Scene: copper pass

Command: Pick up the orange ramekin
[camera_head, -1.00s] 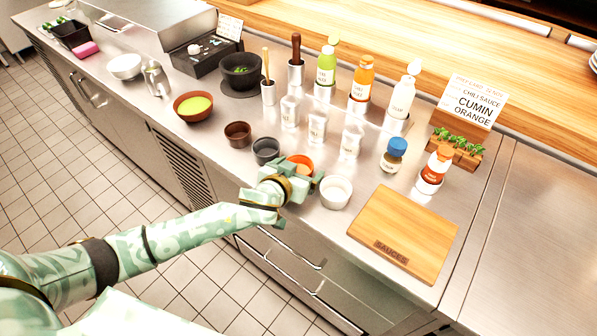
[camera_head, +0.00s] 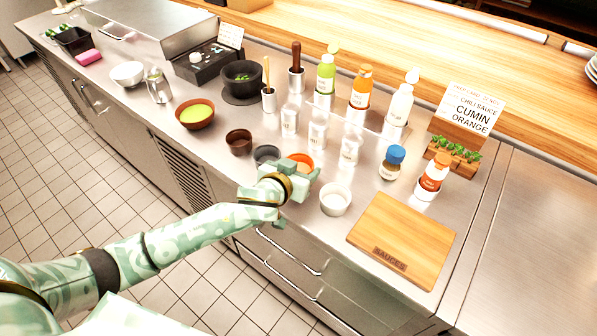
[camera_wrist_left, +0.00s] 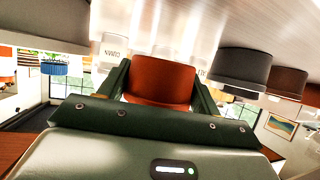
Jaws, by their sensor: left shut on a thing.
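The orange ramekin (camera_head: 301,161) is on the steel counter, partly hidden behind my left gripper (camera_head: 300,172) in the head view. In the left wrist view the ramekin (camera_wrist_left: 160,82) sits between the two green fingers (camera_wrist_left: 161,90), which are shut on its sides. Whether its base is clear of the counter I cannot tell. My right gripper is not in view.
A white ramekin (camera_head: 335,199) stands close on the right and a dark grey one (camera_head: 266,154) close on the left. A brown ramekin (camera_head: 239,141) is farther left. Clear shakers (camera_head: 318,130) stand behind. A wooden board (camera_head: 402,238) lies at the right.

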